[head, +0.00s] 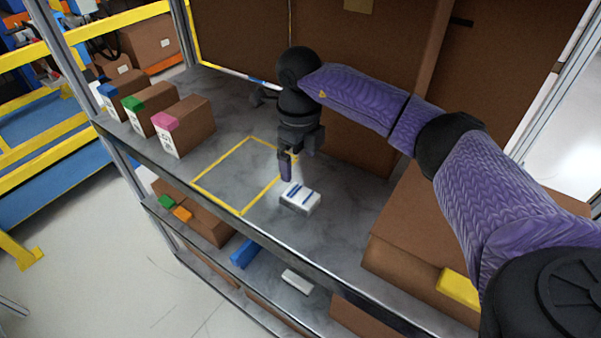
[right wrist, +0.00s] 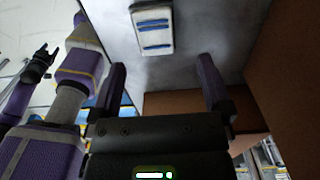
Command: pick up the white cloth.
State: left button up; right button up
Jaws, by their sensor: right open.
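The white cloth (head: 300,198) is a small folded block with blue stripes. It lies on the grey shelf top (head: 335,232), just right of the yellow taped square. In the right wrist view the cloth (right wrist: 152,28) is at the top, beyond my fingertips. My right gripper (head: 288,168) points down, just above and slightly behind the cloth, apart from it. In the right wrist view this gripper (right wrist: 161,63) has its fingers spread, with nothing between them. My left gripper (right wrist: 40,62) shows small at the left of that view; its jaws are unclear.
Brown boxes with blue, green and pink (head: 165,120) labels stand at the left of the shelf. A large brown box (head: 420,235) stands at the right, and a tall brown panel (head: 240,40) is behind. The taped square (head: 242,213) is empty.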

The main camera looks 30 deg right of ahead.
aim_at(299, 194)
jog(key=f, duration=0.3)
jog(key=s+f, duration=0.1)
jog(key=shift+a+f, duration=0.2)
jog(key=shift+a, duration=0.05)
notch_tip(299, 194, down, 5)
jog(key=shift+w+r+b, duration=0.1)
jog(key=shift+b, duration=0.4)
pick_arm(q)
jog(key=shift+s+a+f, duration=0.5)
jog(key=shift+s+a, duration=0.3)
jog(key=shift+s, duration=0.05)
jog(key=shift+w+d, duration=0.1)
pick_arm(e)
jog(key=shift+c, duration=1.3)
jog(key=c, duration=0.9)
pick_arm(q)
jog(key=shift+r+p, duration=0.6)
jog(key=shift+p, duration=0.05)
pick_arm(e)
notch_tip(299, 194, up, 10)
